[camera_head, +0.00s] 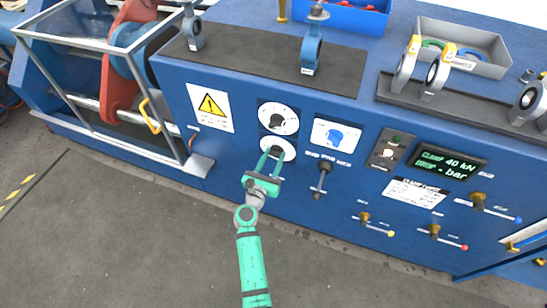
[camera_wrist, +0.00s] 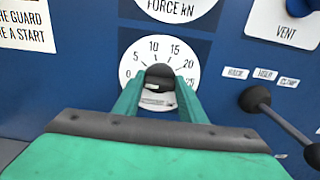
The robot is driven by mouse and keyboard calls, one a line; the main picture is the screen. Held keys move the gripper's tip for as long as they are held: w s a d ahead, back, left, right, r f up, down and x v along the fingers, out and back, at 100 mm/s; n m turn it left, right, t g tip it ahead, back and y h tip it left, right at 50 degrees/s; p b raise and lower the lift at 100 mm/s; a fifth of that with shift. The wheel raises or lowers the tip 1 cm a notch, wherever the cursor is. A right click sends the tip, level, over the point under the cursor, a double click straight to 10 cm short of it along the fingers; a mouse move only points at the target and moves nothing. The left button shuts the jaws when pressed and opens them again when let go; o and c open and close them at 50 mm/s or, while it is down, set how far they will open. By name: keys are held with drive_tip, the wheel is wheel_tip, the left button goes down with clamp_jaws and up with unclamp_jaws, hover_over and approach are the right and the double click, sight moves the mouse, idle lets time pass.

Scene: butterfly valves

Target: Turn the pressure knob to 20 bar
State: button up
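The pressure knob (camera_wrist: 159,74) is black and sits in the middle of a white round dial (camera_wrist: 128,70) marked 0 to 25. In the head view this lower dial (camera_head: 290,147) is on the blue front panel, under the force dial (camera_head: 278,118). My gripper (camera_head: 271,156) reaches it from below. In the wrist view my gripper (camera_wrist: 160,83) has one green finger on each side of the knob, tips close against it. I cannot tell whether both fingers press on it.
A lever (camera_head: 321,178) stands out right of the dial, also near my gripper in the wrist view (camera_wrist: 275,112). The display (camera_head: 447,164) reads clamp 40 kN and drop "- bar". Small valve handles (camera_head: 435,233) jut out further right. The floor in front is clear.

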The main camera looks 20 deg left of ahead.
drive_tip(key=c, duration=0.4)
